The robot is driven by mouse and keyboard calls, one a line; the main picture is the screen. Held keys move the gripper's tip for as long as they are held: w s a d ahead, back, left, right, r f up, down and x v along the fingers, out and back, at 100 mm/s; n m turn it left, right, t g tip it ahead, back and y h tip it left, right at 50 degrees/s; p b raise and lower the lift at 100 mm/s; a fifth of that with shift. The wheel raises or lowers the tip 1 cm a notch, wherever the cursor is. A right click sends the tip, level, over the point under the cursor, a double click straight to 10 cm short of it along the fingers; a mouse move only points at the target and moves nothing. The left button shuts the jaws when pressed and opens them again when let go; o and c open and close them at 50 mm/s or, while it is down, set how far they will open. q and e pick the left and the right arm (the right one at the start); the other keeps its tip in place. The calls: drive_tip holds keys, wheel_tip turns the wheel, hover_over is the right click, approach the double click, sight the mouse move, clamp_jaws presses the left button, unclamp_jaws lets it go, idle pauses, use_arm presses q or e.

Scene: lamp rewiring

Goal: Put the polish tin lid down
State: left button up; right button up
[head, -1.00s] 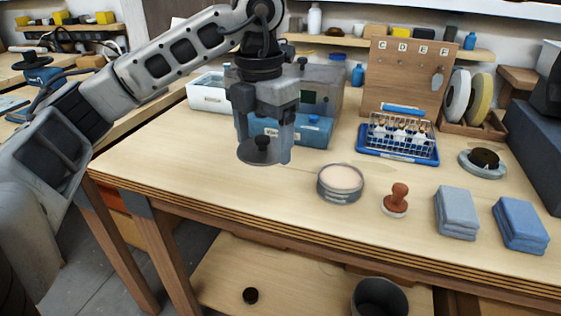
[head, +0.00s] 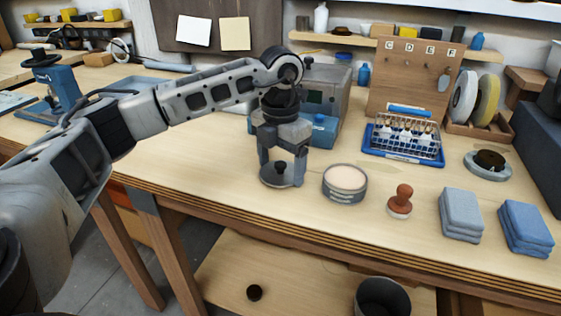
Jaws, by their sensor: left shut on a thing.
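The polish tin lid (head: 272,182) is a flat grey disc with a dark knob on top. My left gripper (head: 280,172) is shut on the lid by its knob and holds it level, at or just above the wooden tabletop; I cannot tell whether it touches. The open polish tin (head: 345,183), round and grey with a pale cream filling, stands just right of the lid, apart from it. My right gripper is not in view.
Right of the tin stand a brown-handled stamp (head: 400,200), a grey cloth stack (head: 461,214) and a blue cloth stack (head: 525,228). A blue tray with a wire rack (head: 404,140) is behind. The tabletop (head: 200,165) left of the lid is clear.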

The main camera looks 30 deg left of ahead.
sight(281, 164)
use_arm(q)
drive_tip(key=shift+f, duration=0.2)
drive_tip(key=o, duration=0.9)
drive_tip(key=shift+o, duration=0.2)
wheel_tip(281, 164, up, 12)
drive_tip(key=shift+r, duration=0.25)
